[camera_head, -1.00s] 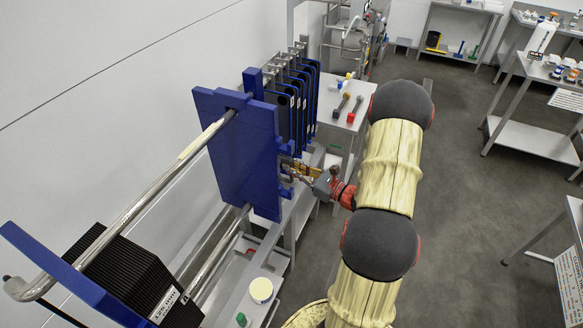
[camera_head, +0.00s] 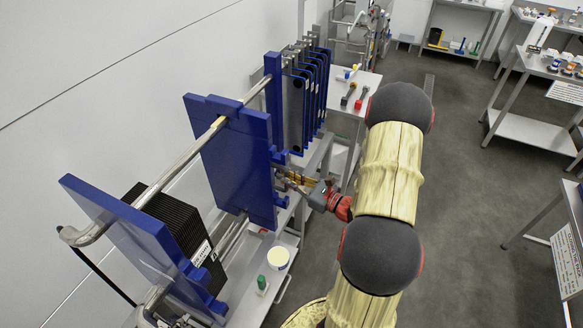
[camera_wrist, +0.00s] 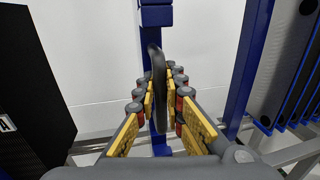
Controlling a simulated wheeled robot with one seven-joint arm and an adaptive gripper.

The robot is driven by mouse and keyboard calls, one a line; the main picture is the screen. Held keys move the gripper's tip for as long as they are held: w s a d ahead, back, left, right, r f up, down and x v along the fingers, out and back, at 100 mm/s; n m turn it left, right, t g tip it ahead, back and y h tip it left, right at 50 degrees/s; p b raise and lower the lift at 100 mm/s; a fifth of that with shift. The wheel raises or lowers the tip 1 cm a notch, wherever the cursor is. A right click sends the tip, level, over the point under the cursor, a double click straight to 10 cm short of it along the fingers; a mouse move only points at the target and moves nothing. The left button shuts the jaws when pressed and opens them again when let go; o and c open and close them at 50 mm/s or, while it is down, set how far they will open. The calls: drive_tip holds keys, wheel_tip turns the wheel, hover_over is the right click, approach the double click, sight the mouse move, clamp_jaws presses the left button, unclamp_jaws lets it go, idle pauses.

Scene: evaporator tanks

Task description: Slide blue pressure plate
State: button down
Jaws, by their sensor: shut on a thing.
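The blue pressure plate (camera_head: 235,165) is a tall blue slab hanging upright across the upper steel rail, left of my arm in the head view. In the wrist view its narrow edge (camera_wrist: 155,60) stands straight ahead, with a dark curved handle (camera_wrist: 157,85) on it. My gripper (camera_head: 291,183) is at the plate's right edge. In the wrist view my gripper (camera_wrist: 160,98) has its yellow-padded fingers on both sides of the handle, shut on it. The fingertips' contact is partly hidden by the handle.
A blue upright frame (camera_head: 274,100) and a stack of blue-edged dark plates (camera_head: 312,95) stand behind, with a gap before them. A black finned block (camera_head: 165,225) and blue end plate (camera_head: 140,240) are in front. A white tub (camera_head: 278,258) sits on the lower shelf.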

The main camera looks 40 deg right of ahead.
drive_tip(key=s+a, duration=0.3)
drive_tip(key=a, duration=0.4)
drive_tip(key=shift+a, duration=0.35)
drive_tip(key=shift+s, duration=0.1)
drive_tip(key=c, duration=2)
unclamp_jaws()
drive_tip(key=shift+o, duration=0.5)
drive_tip(key=shift+s, duration=0.1)
drive_tip(key=s+d, duration=0.2)
drive_tip(key=s, duration=0.9)
drive_tip(key=shift+s+d, duration=0.2)
drive_tip(key=shift+s, duration=0.1)
